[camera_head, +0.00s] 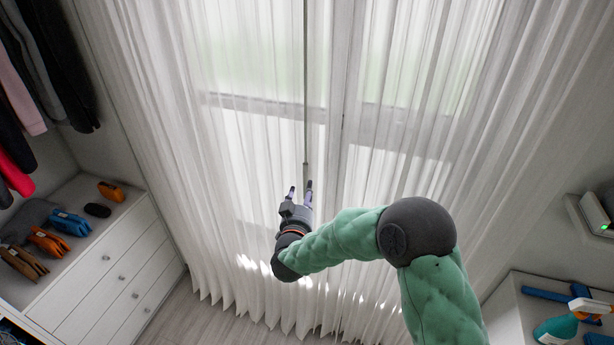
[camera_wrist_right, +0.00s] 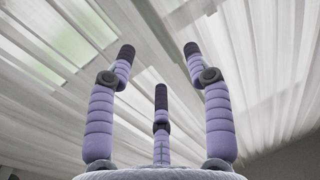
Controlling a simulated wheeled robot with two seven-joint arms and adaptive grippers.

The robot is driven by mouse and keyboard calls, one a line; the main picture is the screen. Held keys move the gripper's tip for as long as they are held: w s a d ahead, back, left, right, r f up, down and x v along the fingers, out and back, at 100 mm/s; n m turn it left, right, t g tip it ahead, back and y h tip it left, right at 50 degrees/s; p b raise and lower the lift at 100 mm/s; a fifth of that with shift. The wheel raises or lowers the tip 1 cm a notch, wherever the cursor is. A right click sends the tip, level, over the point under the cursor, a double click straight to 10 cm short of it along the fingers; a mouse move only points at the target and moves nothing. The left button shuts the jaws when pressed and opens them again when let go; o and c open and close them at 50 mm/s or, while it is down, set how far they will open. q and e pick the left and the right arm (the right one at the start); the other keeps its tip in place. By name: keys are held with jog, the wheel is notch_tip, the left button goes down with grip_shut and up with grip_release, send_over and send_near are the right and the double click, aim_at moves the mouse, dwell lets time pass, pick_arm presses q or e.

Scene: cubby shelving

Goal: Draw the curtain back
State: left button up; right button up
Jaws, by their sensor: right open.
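A sheer white curtain (camera_head: 240,170) hangs in front of the window and spans most of the head view. Its hem ends just above the floor. A thin grey wand (camera_head: 305,90) hangs down in front of the curtain near the middle. My right gripper (camera_head: 301,190) is at the wand's lower end, with its fingers pointing up. Whether it touches the wand is hard to tell. In the right wrist view the purple fingers (camera_wrist_right: 158,85) are spread open, with the curtain (camera_wrist_right: 260,70) beyond and nothing seen between them. My left gripper is not in view.
A white drawer unit (camera_head: 110,270) with bags and small items stands at the left, under hanging clothes (camera_head: 40,70). A white shelf (camera_head: 530,310) with blue items and a spray bottle (camera_head: 556,329) is at the lower right. Bare floor (camera_head: 215,322) shows below the curtain.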

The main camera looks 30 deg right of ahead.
aim_at(307, 177)
jog(key=x, duration=0.8)
jog(key=shift+w+d, duration=0.15)
jog(key=shift+d, duration=0.1)
grip_shut()
